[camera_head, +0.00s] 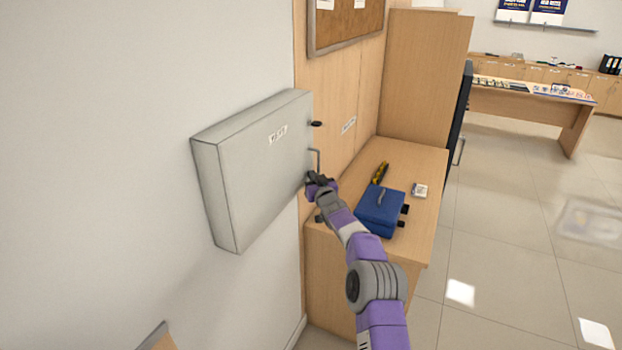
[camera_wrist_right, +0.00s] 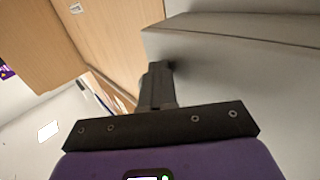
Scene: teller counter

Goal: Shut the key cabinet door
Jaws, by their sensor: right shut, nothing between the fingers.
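The grey key cabinet (camera_head: 255,170) is mounted on the white wall at the left in the head view. Its door face looks flush with the body, with no clear gap showing. A small dark knob or lock and a thin handle (camera_head: 318,160) stick out at its right edge. My right gripper (camera_head: 318,183) is shut and empty at the lower right edge of the cabinet, close to the handle. In the right wrist view its closed fingers (camera_wrist_right: 157,85) are beside the grey cabinet surface (camera_wrist_right: 230,70); whether they touch it I cannot tell. My left gripper is not in view.
A wooden counter (camera_head: 424,190) stands right of the cabinet, bearing a blue box or pouch (camera_head: 379,208), a yellow and black tool (camera_head: 379,173) and a small white item (camera_head: 420,190). A cork board (camera_head: 345,22) hangs above. Open tiled floor (camera_head: 500,240) lies to the right.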

